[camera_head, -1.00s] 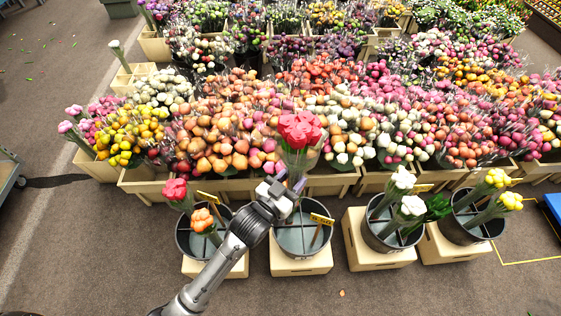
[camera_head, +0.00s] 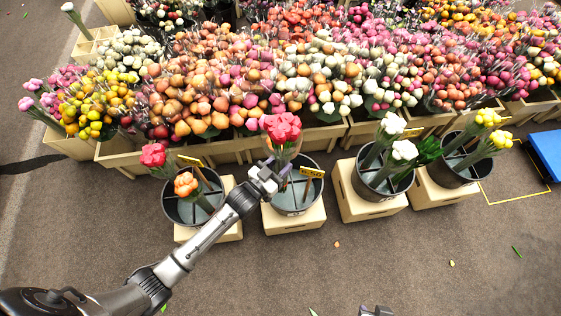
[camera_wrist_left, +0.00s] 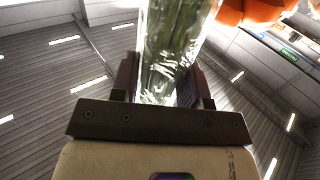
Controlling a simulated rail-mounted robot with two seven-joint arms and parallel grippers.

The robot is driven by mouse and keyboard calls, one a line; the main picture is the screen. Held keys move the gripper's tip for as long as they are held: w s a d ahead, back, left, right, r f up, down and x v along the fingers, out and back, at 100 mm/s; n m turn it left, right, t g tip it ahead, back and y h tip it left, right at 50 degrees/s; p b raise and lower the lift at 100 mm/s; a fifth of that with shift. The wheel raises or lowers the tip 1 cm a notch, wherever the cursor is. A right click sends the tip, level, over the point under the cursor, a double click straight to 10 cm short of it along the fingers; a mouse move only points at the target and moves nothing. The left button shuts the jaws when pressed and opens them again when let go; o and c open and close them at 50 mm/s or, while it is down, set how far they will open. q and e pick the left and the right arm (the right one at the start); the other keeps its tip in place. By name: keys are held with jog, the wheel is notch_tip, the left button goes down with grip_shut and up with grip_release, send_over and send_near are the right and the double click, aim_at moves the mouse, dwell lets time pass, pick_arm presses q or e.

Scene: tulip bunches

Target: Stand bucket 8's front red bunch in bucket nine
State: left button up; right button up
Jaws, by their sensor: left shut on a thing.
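The red tulip bunch (camera_head: 282,128) is wrapped in clear sleeve and upright in my left gripper (camera_head: 270,172). Its wrapped stems (camera_wrist_left: 172,50) fill the space between the fingers in the left wrist view. The gripper is over the second dark bucket from the left (camera_head: 308,202), and the stems run down at its far side. The gripper hides the stem ends, so I cannot tell if they touch the bucket floor. The leftmost bucket (camera_head: 178,212) holds another red bunch (camera_head: 153,155) and an orange bunch (camera_head: 186,184). A small grey part, likely my right gripper (camera_head: 376,311), shows at the bottom edge.
A yellow tag (camera_head: 312,172) stands at the second bucket. Two buckets to the right hold white bunches (camera_head: 403,150) and yellow bunches (camera_head: 487,118). Crates of massed flowers (camera_head: 210,85) stand close behind. The floor in front (camera_head: 400,260) is mostly clear.

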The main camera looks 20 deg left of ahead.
aim_at(280, 169)
pick_arm(q)
jog(key=shift+r, duration=0.15)
jog(key=shift+p, duration=0.35)
jog(key=shift+f+b, duration=1.1)
jog(key=shift+f, duration=0.8)
notch_tip(280, 169, down, 16)
jog(key=b, duration=1.1)
jog(key=shift+r, duration=0.2)
jog(key=shift+f+b, duration=0.5)
jog(key=shift+f, duration=0.3)
